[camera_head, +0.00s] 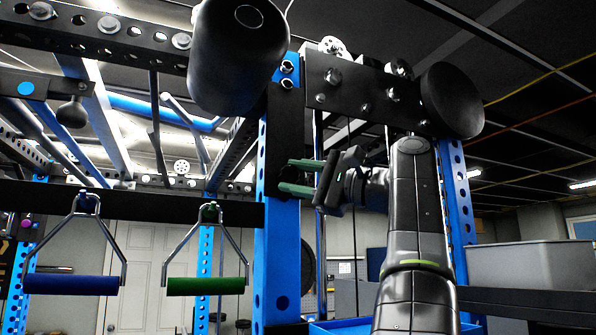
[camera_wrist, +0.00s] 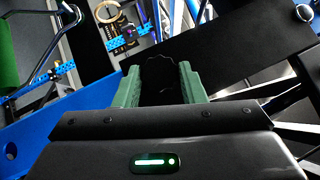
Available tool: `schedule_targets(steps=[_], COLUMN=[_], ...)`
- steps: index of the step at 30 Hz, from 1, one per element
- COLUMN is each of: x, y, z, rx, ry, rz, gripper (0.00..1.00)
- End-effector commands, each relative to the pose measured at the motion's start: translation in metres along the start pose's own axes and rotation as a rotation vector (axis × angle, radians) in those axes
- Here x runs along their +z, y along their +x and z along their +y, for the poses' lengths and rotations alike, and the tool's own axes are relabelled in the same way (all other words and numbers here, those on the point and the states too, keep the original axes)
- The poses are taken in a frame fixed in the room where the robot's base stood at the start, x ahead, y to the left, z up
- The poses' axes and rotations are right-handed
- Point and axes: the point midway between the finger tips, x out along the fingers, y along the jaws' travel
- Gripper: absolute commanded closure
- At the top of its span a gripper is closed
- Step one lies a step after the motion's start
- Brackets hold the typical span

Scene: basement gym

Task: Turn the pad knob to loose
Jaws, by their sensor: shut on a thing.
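The pad knob (camera_wrist: 160,73) is black with a scalloped edge and sits between my green fingers in the wrist view. My gripper (camera_head: 291,176) is shut on it, with one finger on each side. In the head view the gripper reaches left to the black plate on the blue rack upright (camera_head: 278,235). There the knob is dark against the plate and hard to make out. I cannot read any loose or tight marking, nor tell which way the knob is turned.
Above hangs a black roller pad (camera_head: 232,55), with a round black disc (camera_head: 452,100) to the right. A blue-grip handle (camera_head: 72,285) and a green-grip handle (camera_head: 207,286) hang from a black crossbar at left. A grey bin (camera_head: 530,265) stands on a shelf at right.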

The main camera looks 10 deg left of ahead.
Motion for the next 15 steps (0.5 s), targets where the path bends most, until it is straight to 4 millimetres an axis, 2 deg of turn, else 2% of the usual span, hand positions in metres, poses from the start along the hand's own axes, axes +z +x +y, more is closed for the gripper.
schedule_targets(steps=[15], x=[-0.0005], y=[-0.0002], z=[-0.0009], rx=[0.088], ry=[-0.088], rz=[0.001], gripper=[0.86])
